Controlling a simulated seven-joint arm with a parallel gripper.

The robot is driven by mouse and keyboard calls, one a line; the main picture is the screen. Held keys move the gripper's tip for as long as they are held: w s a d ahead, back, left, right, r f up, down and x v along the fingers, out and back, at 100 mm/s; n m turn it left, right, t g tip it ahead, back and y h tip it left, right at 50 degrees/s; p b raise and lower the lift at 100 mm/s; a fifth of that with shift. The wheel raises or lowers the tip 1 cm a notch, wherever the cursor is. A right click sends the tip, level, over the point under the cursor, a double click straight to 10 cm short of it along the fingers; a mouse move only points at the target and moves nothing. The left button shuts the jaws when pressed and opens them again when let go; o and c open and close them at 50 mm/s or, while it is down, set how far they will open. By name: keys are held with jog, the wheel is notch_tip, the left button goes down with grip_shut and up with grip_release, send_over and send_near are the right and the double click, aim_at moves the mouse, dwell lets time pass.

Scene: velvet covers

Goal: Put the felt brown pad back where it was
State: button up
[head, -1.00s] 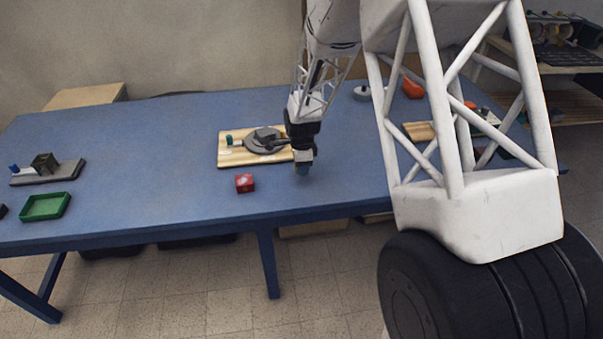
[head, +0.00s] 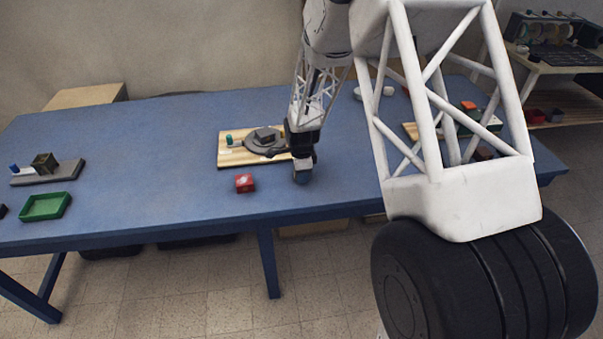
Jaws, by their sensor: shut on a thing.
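I see no clearly brown felt pad in the head view. My gripper (head: 302,176) points down over the blue table, at the right end of a pale wooden board (head: 229,158). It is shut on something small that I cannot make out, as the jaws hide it. A grey round piece (head: 258,148) lies on the board, with a dark grey block (head: 267,134) on top. A small green peg (head: 229,140) stands at the board's left. I cannot tell whether the gripper touches the board or the table.
At the left are a green tray (head: 46,206) and a grey board (head: 62,176) with a dark block (head: 44,162) and a blue peg. My white arm link hides part of the table's right end.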

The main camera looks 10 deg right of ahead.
jog(key=o, duration=0.9)
jog(key=shift+f, duration=0.1)
notch_tip(320, 180, up, 12)
dwell(0.6)
jog(key=shift+r, duration=0.25)
